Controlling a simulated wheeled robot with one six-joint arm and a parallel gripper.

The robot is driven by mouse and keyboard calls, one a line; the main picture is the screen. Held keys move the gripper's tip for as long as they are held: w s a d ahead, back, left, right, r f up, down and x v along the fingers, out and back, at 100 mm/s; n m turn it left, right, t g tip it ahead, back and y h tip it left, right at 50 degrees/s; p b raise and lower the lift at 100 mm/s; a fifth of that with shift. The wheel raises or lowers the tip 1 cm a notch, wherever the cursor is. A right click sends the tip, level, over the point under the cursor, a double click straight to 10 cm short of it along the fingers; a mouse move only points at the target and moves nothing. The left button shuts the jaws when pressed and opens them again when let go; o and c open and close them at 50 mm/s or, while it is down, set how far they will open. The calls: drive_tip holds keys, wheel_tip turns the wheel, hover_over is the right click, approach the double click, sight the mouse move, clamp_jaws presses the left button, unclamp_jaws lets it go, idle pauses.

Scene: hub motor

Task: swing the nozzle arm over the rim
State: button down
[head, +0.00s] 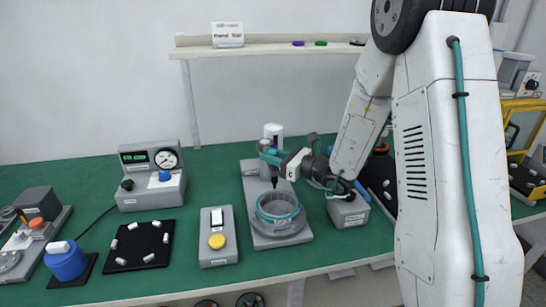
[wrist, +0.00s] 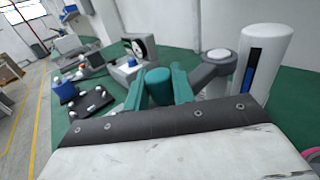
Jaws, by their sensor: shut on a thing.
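The dispensing fixture is a grey base plate (head: 285,238) on the green bench, with a round hub (head: 278,212) with a teal ring on its front part. A white upright cylinder (head: 273,130) stands at its back; in the wrist view it has a dark blue strip (wrist: 256,68). The nozzle arm shows in the wrist view as a grey link (wrist: 214,68) with a teal knob (wrist: 158,84) at its end. My gripper (wrist: 158,92) has its teal fingers on both sides of the knob. In the head view my gripper (head: 268,155) partly hides the arm; a dark nozzle tip (head: 275,182) points down above the rim's back side.
A switch box with a yellow button (head: 217,241) stands left of the fixture. A gauge box (head: 152,180), a black mat with white pieces (head: 140,246) and a blue container (head: 66,263) are farther left. A grey box (head: 348,211) stands right, under my arm.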

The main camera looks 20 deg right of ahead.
drive_tip(key=shift+a, duration=0.1)
drive_tip(key=c, duration=1.2)
unclamp_jaws()
drive_tip(key=v, duration=0.7)
drive_tip(key=shift+s+d, duration=0.25)
drive_tip(key=shift+s, duration=0.1)
